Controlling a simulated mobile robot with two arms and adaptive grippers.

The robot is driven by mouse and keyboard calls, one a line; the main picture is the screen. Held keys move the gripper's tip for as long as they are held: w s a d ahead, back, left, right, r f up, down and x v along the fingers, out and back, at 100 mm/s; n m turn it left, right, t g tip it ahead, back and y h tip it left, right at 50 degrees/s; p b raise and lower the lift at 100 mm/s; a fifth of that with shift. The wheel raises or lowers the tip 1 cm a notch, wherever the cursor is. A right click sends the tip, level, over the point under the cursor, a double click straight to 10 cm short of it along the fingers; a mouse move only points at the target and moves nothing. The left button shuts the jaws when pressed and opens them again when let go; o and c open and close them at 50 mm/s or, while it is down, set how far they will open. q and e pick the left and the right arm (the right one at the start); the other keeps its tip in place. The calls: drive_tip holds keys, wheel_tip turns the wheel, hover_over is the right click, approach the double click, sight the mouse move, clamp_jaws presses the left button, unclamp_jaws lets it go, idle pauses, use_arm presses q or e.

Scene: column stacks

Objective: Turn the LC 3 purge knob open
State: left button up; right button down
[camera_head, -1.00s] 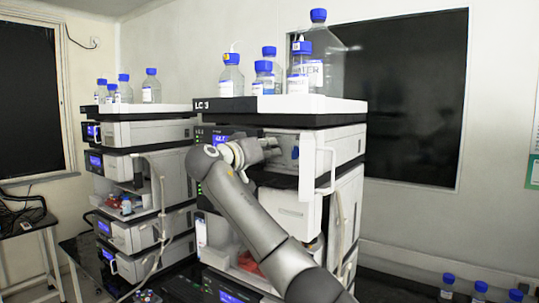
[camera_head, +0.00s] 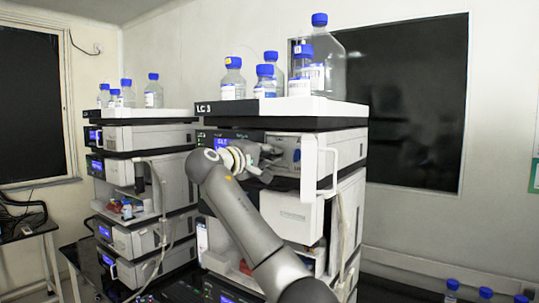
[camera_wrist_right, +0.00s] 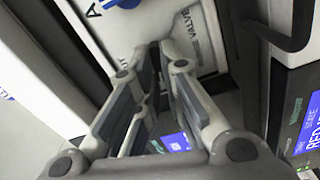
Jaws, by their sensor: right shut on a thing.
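The LC 3 stack (camera_head: 345,150) stands in the middle of the head view, with its name on the top tray's front edge. A blue knob (camera_head: 296,155) shows on its upper unit, just right of my right gripper (camera_head: 270,158). In the right wrist view a blue knob part (camera_wrist_right: 124,3) is cut off by the top edge, above a white panel marked VALVE (camera_wrist_right: 187,30). The fingertips of my right gripper (camera_wrist_right: 160,46) are close together below and right of that blue part. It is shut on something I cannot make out. My left gripper is not in view.
Bottles with blue caps (camera_head: 233,80) stand on top of LC 3. A white handle-like bracket (camera_head: 309,165) sticks out right of the gripper. A second stack (camera_head: 150,137) stands to the left. Lit blue screens (camera_wrist_right: 177,142) show close to the fingers in the wrist view.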

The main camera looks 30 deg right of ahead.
drive_tip(key=shift+f+n, duration=0.1)
drive_tip(key=shift+n, duration=0.7)
drive_tip(key=c, duration=1.6)
unclamp_jaws()
drive_tip(key=shift+a, duration=0.1)
drive_tip(key=v, duration=1.2)
drive_tip(key=shift+f, duration=0.1)
